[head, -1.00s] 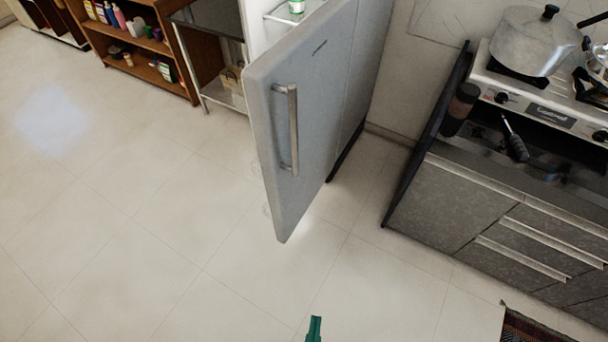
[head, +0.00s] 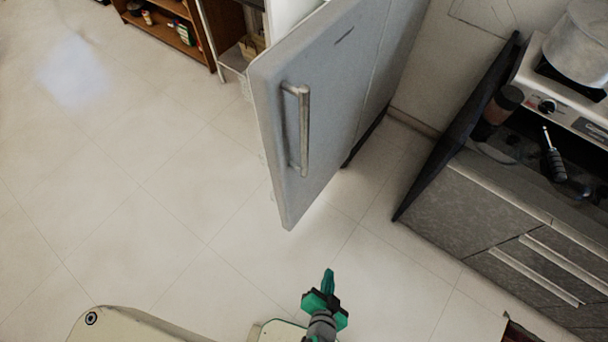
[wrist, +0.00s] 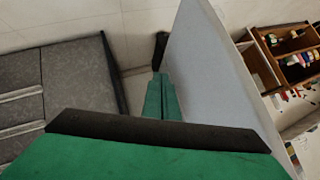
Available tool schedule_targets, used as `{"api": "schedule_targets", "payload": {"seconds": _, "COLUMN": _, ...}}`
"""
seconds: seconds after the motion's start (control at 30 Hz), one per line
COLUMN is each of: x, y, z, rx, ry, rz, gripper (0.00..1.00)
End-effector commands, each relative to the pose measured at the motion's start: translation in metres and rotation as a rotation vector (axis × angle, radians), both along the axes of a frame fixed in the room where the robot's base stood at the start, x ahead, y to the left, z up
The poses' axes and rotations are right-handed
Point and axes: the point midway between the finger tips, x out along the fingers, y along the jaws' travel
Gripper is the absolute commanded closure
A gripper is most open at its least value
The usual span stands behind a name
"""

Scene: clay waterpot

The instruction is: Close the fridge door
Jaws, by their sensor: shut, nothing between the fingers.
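The fridge door (head: 345,110) is grey-white and stands open, swung out from the fridge toward me. Its vertical metal handle (head: 303,130) is on the face turned toward the right and the stove. My green gripper (head: 328,280) is shut and empty, below and a little right of the door's lower corner, apart from it in the head view. In the wrist view the shut fingers (wrist: 161,95) point forward, with the door face (wrist: 215,75) just to their right. Whether they touch the door cannot be told.
A grey stove counter (head: 500,220) with drawers stands right of the door. A brown shelf (head: 175,30) with small items is at the far left. A dark-edged side panel (head: 455,130) borders the gap by the door. The tiled floor (head: 130,190) at left is clear.

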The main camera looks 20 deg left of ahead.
Motion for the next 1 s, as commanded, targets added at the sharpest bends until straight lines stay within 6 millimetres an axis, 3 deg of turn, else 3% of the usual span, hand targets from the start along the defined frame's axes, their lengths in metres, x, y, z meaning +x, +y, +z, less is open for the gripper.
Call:
{"api": "schedule_targets", "payload": {"seconds": 0.1, "x": 0.03, "y": 0.007, "z": -0.032, "rx": 0.163, "ry": 0.077, "rz": -0.006, "gripper": 1.0}}
{"api": "schedule_targets", "payload": {"seconds": 0.2, "x": 0.055, "y": 0.017, "z": -0.048, "rx": 0.311, "ry": 0.133, "rz": 0.009, "gripper": 1.0}}
{"api": "schedule_targets", "payload": {"seconds": 0.37, "x": 0.098, "y": 0.033, "z": -0.049, "rx": 0.549, "ry": 0.19, "rz": 0.075, "gripper": 1.0}}
{"api": "schedule_targets", "payload": {"seconds": 0.57, "x": 0.152, "y": 0.044, "z": -0.008, "rx": 0.832, "ry": 0.204, "rz": 0.235, "gripper": 1.0}}
{"api": "schedule_targets", "payload": {"seconds": 0.7, "x": 0.181, "y": 0.042, "z": 0.04, "rx": 0.993, "ry": 0.18, "rz": 0.39, "gripper": 1.0}}
{"api": "schedule_targets", "payload": {"seconds": 0.9, "x": 0.198, "y": 0.028, "z": 0.098, "rx": 1.124, "ry": 0.132, "rz": 0.583, "gripper": 1.0}}
{"api": "schedule_targets", "payload": {"seconds": 1.0, "x": 0.201, "y": 0.023, "z": 0.115, "rx": 1.152, "ry": 0.115, "rz": 0.642, "gripper": 1.0}}
